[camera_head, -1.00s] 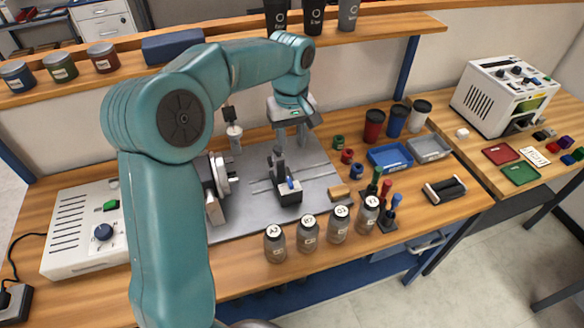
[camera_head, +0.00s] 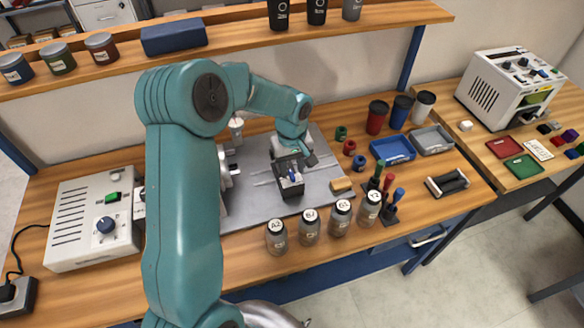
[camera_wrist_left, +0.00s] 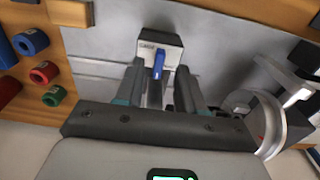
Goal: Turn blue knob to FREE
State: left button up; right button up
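A dark block with a pale labelled face (camera_head: 292,187) stands on the grey metal plate (camera_head: 243,205). A small blue knob (camera_head: 292,175), shaped like a lever, is on it. In the left wrist view the blue knob (camera_wrist_left: 158,65) hangs down across the labelled face (camera_wrist_left: 146,49); the label is too small to read surely. My left gripper (camera_wrist_left: 160,82) points at the block from above and behind, its two fingers apart, with a dark upright part between them. The gripper (camera_head: 291,160) partly hides the block in the head view. I cannot tell whether the fingers touch anything. My right gripper is out of view.
Several labelled bottles (camera_head: 309,227) stand along the plate's front edge. A chuck (camera_head: 229,165) is left of the block. Cups, rings, trays and a tan block (camera_head: 341,185) lie to the right.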

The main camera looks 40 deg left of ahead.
aim_at(292, 177)
pick_arm(q)
jog(key=shift+w+a+f, duration=0.1)
jog(key=shift+a+f, duration=0.05)
jog(key=shift+f, duration=0.45)
jog(key=shift+w+a+f, duration=0.1)
jog(key=shift+f, duration=0.5)
jog(key=shift+s+d+r, duration=0.1)
jog(key=shift+d, duration=0.05)
jog(key=shift+c, duration=0.6)
grip_shut()
